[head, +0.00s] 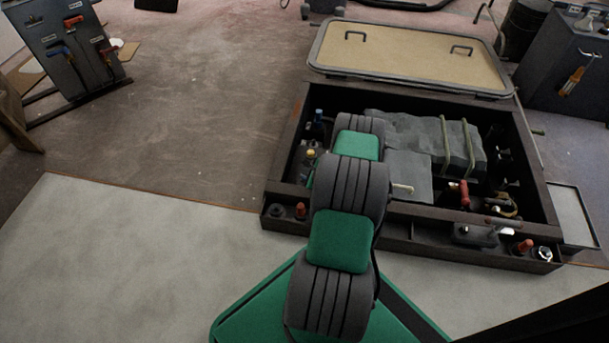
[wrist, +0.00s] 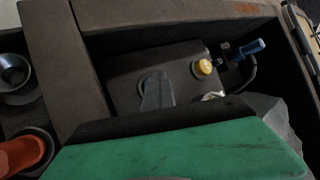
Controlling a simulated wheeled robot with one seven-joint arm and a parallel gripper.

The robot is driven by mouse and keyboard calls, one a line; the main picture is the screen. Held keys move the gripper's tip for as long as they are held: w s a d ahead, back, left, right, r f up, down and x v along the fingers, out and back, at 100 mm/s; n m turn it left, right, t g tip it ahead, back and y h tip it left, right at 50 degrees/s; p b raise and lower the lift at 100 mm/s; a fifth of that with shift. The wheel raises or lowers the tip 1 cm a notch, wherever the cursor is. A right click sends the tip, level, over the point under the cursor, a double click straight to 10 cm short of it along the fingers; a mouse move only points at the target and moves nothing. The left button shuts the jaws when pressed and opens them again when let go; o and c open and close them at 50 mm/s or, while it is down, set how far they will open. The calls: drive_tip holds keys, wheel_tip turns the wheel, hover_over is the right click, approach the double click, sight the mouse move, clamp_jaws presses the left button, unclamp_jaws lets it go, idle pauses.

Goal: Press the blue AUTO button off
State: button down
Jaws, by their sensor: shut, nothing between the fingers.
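In the wrist view a dark box (wrist: 125,70) sits inside the open bilge locker. A yellow round knob (wrist: 203,67) stands at its right. My gripper (wrist: 157,80) is shut and empty, its dark fingers in front of a round fitting on the box face. I cannot tell whether the fingers touch it. No blue AUTO button can be made out; the fingers may cover it. In the head view my arm hides the gripper, and the yellow knob (head: 311,152) shows just left of the arm.
A blue handle (wrist: 247,48) stands right of the box. A red knob (wrist: 22,155) is at the lower left. Dark locker walls (head: 285,155) surround the box. Grey wrapped blocks (head: 410,135) lie to the right. An open tan hatch lid (head: 400,57) is behind.

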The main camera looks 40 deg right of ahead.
drive_tip(key=shift+s+a+f, duration=0.3)
drive_tip(key=shift+a, duration=0.05)
drive_tip(key=shift+w+d+r+p, duration=0.1)
drive_tip(key=shift+r+p, duration=1.05)
drive_tip(key=shift+r, duration=0.45)
drive_tip(key=shift+w+d+r+p, duration=0.1)
drive_tip(key=shift+r+p, duration=1)
drive_tip(key=shift+r, duration=0.45)
drive_tip(key=w+a+r+n+g+y+p, duration=0.15)
drive_tip(key=a+r+n+p, duration=0.45)
drive_tip(key=r, duration=0.9)
drive_tip(key=w+a+r+n+g+p, duration=0.15)
drive_tip(key=a+r+n+p, duration=0.4)
drive_tip(key=r, duration=0.95)
drive_tip(key=w+a+r+n+y+p, duration=0.15)
drive_tip(key=a+r+n+p, duration=0.45)
drive_tip(key=r, duration=1)
drive_tip(key=s+a+r+n+g+p, duration=0.1)
drive_tip(key=s+a+r+n+p, duration=0.2)
drive_tip(key=s+a+r+p, duration=0.3)
drive_tip(key=s+a+r+n+p, duration=0.4)
drive_tip(key=s+a+r+p, duration=0.2)
drive_tip(key=r, duration=0.8)
drive_tip(key=s+a+r+n+g+h+p, duration=0.1)
drive_tip(key=s+a+r+n+p, duration=0.3)
drive_tip(key=r, duration=0.7)
drive_tip(key=s+a+p, duration=0.2)
drive_tip(key=s+p, duration=0.1)
drive_tip(key=shift+s+g, duration=0.3)
drive_tip(key=shift+s, duration=0.05)
